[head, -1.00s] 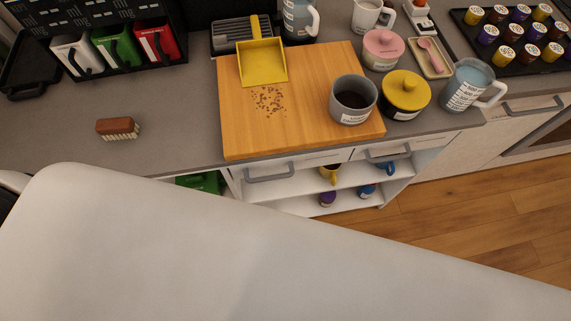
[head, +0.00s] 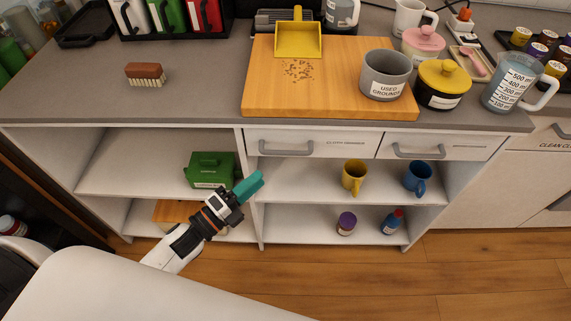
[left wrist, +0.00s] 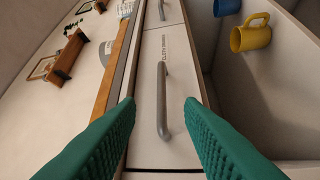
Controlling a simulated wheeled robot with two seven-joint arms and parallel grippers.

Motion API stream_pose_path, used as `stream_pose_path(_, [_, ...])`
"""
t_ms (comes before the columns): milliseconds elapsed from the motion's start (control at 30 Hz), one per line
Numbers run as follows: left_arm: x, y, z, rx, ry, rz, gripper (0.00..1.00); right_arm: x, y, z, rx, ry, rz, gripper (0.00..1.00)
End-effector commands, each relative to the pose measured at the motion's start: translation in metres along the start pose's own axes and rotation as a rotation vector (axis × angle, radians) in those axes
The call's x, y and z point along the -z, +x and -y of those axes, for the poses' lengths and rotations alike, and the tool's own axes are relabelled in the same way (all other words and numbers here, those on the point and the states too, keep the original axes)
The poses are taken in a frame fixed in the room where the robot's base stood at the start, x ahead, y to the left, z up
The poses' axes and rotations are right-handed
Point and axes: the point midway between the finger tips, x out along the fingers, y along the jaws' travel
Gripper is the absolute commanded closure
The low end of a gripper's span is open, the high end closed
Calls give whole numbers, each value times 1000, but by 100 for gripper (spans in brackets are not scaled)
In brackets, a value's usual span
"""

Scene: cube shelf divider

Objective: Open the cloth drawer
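The cloth drawer (head: 333,142) is the left of two white drawers under the counter and looks closed. Its grey bar handle (head: 285,152) is on the front; the handle also shows in the left wrist view (left wrist: 162,108). My left gripper (head: 250,185), with teal fingers, is below and left of the handle in the head view. In the left wrist view the fingers (left wrist: 160,103) are spread wide, with the handle showing between them. They appear apart from it, and nothing is held. My right gripper is not in view.
A second drawer (head: 440,147) is to the right. Open shelves below hold a green box (head: 208,170), a yellow mug (head: 354,176) and a blue mug (head: 418,178). A cutting board (head: 270,95) with a used grounds container (head: 385,78) lies above the drawers.

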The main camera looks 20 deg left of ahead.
Motion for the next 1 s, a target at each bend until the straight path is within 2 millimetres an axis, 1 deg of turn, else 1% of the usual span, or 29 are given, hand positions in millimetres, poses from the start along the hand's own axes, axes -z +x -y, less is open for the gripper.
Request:
stream_pose_path(167, [1,30,-3,-2,-1,-1,66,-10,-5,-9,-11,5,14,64])
stream_pose_path(233, [1,45,-2,-2,-3,-2,66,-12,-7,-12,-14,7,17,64])
stream_pose_path(400, [2,78,-1,1,-4,-3,66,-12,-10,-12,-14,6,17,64])
stream_pose_path(500, [2,94,-1,1,-5,-4,66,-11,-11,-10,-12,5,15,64])
stream_pose_path(600, [1,105,0,3,-6,-3,66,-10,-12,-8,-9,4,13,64])
stream_pose_path(700, [1,112,0,3,-6,-3,66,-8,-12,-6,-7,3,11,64])
stream_pose_path(1000, [1,114,1,5,-6,-3,66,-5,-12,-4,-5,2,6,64])
